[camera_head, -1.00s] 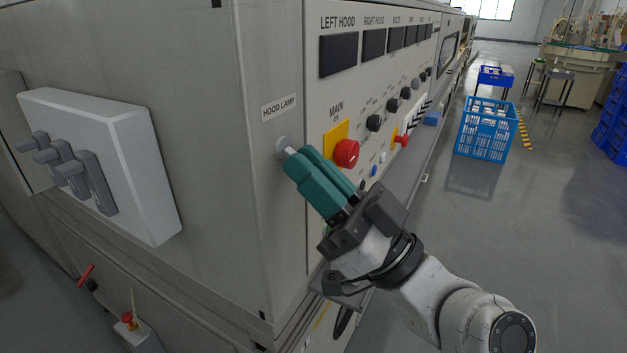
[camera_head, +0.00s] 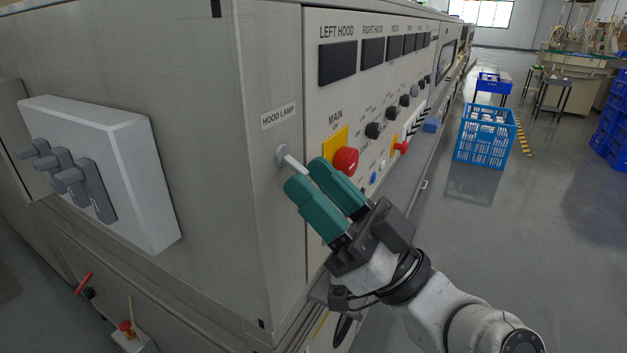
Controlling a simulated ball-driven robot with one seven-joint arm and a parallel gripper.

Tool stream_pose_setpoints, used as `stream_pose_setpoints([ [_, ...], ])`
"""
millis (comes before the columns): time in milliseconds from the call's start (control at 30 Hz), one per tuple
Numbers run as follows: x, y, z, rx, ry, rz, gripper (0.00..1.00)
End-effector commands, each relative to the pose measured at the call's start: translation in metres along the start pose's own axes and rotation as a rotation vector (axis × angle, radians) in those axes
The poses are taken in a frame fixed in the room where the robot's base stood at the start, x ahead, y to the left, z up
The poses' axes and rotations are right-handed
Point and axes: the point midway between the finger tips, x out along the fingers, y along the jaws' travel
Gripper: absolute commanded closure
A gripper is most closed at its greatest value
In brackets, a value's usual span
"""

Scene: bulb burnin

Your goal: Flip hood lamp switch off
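The hood lamp switch (camera_head: 291,158) is a small light toggle lever on a round grey base, on the side panel below the HOOD LAMP label (camera_head: 278,116). Its lever points to the right and slightly down. My gripper (camera_head: 308,176) has two teal fingers spread apart with a visible gap between them. The fingertips are just below and right of the lever, one on each side of its line. The lever's full length is in view. I cannot tell whether a finger touches it.
A red MAIN knob (camera_head: 345,160) on a yellow plate sits close to the right finger. A grey box with several levers (camera_head: 110,165) is at left. Further small knobs and a red switch (camera_head: 401,147) line the front panel. A blue crate (camera_head: 486,135) stands on the floor.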

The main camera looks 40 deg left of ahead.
Motion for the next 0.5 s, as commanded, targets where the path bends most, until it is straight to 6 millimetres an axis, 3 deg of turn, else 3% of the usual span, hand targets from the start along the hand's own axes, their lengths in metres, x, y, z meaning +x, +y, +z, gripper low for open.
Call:
stream_pose_setpoints([
  [300,-0.061,0.001,0.001,0.0,-0.001,0.005,0.63],
  [500,-0.088,0.0,0.001,0.0,0.0,0.003,0.63],
])
